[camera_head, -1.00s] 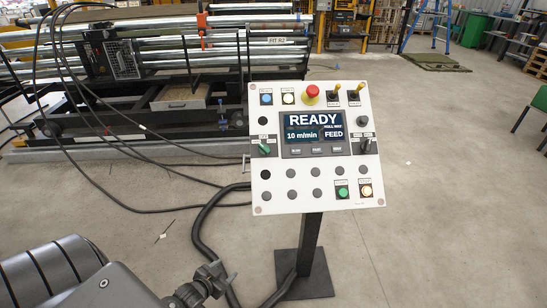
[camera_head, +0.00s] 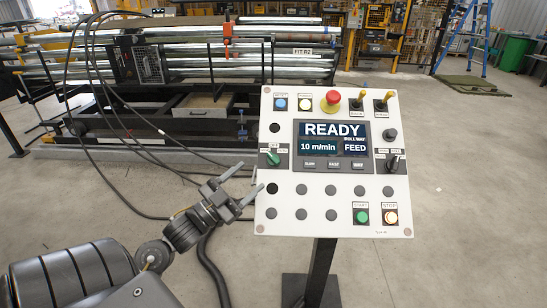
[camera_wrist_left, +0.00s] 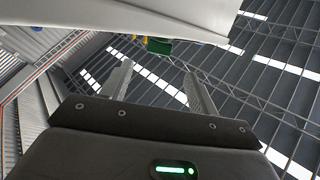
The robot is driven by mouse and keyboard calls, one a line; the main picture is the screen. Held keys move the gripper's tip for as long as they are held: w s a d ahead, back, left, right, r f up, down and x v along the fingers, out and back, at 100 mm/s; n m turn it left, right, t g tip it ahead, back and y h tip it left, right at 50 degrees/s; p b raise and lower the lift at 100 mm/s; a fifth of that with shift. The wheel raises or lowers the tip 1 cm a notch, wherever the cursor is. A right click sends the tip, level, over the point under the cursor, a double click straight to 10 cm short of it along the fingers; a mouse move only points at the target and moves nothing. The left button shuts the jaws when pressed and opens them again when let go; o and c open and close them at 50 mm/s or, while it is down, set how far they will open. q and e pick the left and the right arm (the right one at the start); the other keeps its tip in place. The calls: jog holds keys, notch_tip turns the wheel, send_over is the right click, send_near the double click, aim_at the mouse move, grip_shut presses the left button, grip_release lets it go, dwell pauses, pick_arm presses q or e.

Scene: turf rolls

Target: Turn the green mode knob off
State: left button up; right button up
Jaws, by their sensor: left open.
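The green mode knob (camera_head: 273,158) sits on a dark plate at the left edge of the white control panel (camera_head: 300,228). It looks turned at a slant; its small label is too blurred to read surely. The panel's screen reads READY, 10 m/min and FEED. My left gripper (camera_head: 252,177) is open and empty, just left of and below the knob, apart from it. In the left wrist view the green knob (camera_wrist_left: 159,46) shows beyond and between the open fingers of my left gripper (camera_wrist_left: 157,70), under the panel edge. My right gripper is out of view.
A black selector (camera_head: 394,163) is at the panel's right. A red emergency button (camera_head: 331,102) and two toggles top it; a green start button (camera_head: 362,217) is low right. A post (camera_head: 318,270) holds the panel. Cables hang behind; a roller machine stands at the back left.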

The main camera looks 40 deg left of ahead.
aim_at(271, 160)
pick_arm(q)
jog(key=x, duration=0.9)
jog(key=shift+w+f+p, duration=0.15)
jog(key=shift+w+p, duration=0.15)
jog(key=shift+p, duration=0.05)
jog(key=shift+w+d, duration=0.1)
jog(key=c, duration=1)
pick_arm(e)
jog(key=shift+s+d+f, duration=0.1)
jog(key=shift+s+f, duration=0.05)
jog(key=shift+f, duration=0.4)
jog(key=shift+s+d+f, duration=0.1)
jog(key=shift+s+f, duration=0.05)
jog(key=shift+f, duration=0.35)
